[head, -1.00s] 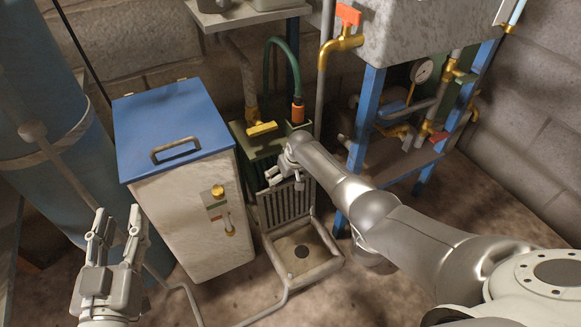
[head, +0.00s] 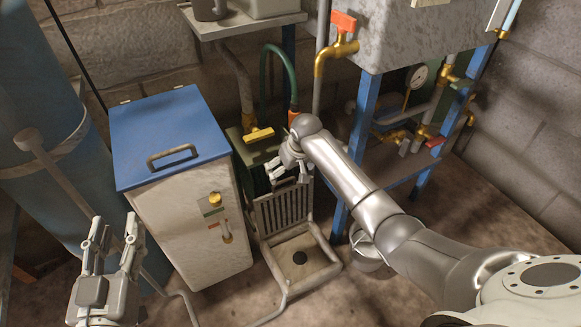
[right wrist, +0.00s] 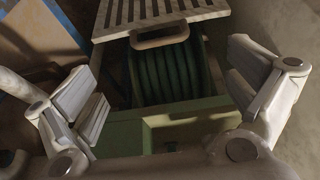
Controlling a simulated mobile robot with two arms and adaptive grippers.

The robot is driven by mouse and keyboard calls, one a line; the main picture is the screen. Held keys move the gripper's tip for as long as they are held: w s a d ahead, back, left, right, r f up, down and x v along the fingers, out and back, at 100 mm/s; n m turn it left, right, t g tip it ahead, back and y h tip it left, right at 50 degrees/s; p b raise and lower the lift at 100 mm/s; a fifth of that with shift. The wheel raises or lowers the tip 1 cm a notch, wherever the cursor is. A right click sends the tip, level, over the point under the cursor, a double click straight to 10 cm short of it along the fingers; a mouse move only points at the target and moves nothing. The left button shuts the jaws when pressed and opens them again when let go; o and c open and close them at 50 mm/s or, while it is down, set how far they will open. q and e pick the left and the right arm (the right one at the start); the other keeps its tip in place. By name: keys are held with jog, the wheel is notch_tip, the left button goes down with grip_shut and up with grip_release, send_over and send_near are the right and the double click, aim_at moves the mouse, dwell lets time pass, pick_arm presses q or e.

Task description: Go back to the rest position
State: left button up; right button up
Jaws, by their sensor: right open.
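My left gripper (head: 112,245) is at the lower left of the head view, fingers apart, with nothing between them. My right arm reaches in from the lower right, and my right gripper (head: 279,170) hangs in front of the green housing beside the blue-lidded box. In the right wrist view my right gripper (right wrist: 170,110) has its fingers wide apart and empty. Between them, beyond the fingertips, show a green coiled hose (right wrist: 170,72) and a slatted grate (right wrist: 160,12) with a handle.
The white box (head: 195,235) with a blue lid (head: 165,125) stands between my grippers. A drip tray frame (head: 300,262) lies on the floor below my right gripper. A blue-legged stand (head: 362,130) with brass taps is behind my right arm. A blue drum (head: 45,130) is at left.

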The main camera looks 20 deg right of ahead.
jog(key=shift+s+r, duration=0.2)
jog(key=shift+r, duration=0.3)
